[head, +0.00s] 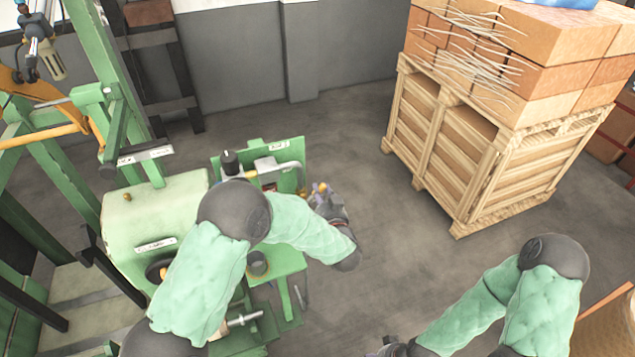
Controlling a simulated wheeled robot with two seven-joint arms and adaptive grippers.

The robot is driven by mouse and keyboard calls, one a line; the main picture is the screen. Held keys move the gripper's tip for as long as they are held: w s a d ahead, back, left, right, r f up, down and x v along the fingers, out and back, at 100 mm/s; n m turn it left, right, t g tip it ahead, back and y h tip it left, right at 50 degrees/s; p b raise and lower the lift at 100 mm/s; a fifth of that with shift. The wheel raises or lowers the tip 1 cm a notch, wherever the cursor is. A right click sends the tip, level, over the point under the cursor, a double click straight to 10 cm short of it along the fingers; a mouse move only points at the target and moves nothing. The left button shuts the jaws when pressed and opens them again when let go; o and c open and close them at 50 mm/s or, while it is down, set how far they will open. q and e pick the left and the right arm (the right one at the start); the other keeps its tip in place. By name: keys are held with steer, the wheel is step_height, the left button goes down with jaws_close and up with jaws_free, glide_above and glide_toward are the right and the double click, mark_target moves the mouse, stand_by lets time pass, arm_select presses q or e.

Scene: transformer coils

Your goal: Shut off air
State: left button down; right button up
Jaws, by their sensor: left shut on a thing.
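The green machine (150,217) stands at the left, with a small upright green panel (291,157) at its right end. My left gripper (321,194) is at the panel's right edge, shut on a small brass-coloured valve part (322,187). The fingers hide most of this part, so I cannot tell how its handle is turned. My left forearm crosses in front of the machine. My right gripper (388,346) is low at the bottom edge, away from the machine, and its fingers are too unclear to read.
A wooden pallet crate (470,150) stacked with brown boxes (530,60) stands at the right. Green frame posts (100,70) and a yellow arm (40,90) rise at the left. The grey floor (370,220) between machine and crate is clear.

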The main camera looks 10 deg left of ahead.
arm_select(q)
steer(key=shift+w+d+f+m+g+y+p, duration=0.25)
steer(key=shift+f+m+p, duration=0.45)
steer(key=shift+m+p, duration=0.45)
steer(key=shift+w+d+f+m+g+y+p, duration=0.1)
steer(key=shift+d+f+m+g+y+p, duration=0.2)
steer(key=shift+f+m+p, duration=0.85)
steer(key=shift+w+d+f+m+g+y+p, duration=0.15)
steer(key=shift+f+m+g+y+p, duration=0.15)
steer(key=shift+m+p, duration=0.9)
steer(key=shift+m+b, duration=0.3)
steer(key=shift+b, duration=0.05)
steer(key=c, duration=0.9)
jaws_free()
steer(key=shift+f, duration=0.1)
steer(key=shift+c, duration=0.2)
steer(key=shift+s, duration=0.1)
steer(key=v, duration=1.2)
